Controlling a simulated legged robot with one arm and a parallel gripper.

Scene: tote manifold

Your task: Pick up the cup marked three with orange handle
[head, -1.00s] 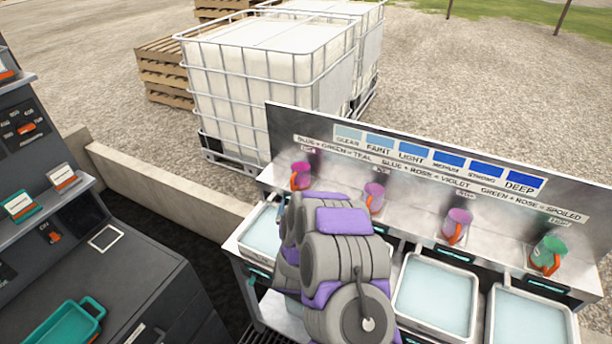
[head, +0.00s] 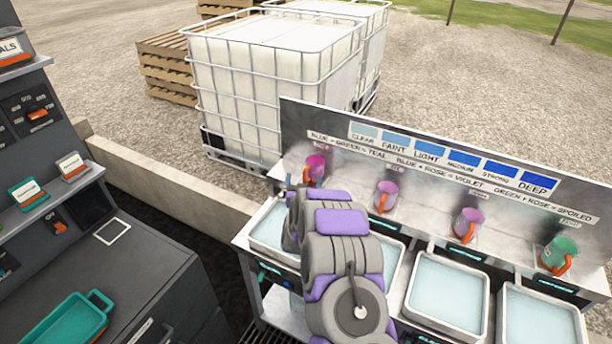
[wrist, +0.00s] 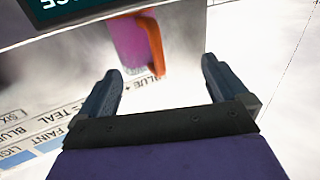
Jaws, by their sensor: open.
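Several cups with orange handles stand along the back of the bench in the head view. They are a pink cup (head: 314,166) at the left, two more pink-violet cups (head: 385,194) (head: 467,222) and a green cup (head: 560,252) at the right. Their number marks are too small to read. In the wrist view my gripper (wrist: 161,70) is open and empty. A pink cup (wrist: 128,45) with its orange handle (wrist: 154,45) shows beyond the fingertips, apart from them. In the head view my arm hides most of the gripper.
Trays of pale liquid (head: 447,290) line the bench front. A sign panel (head: 440,160) with blue colour patches rises behind the cups. A dark console (head: 120,270) with a teal tray (head: 68,325) stands at the left. White caged tanks (head: 265,90) stand behind a low wall.

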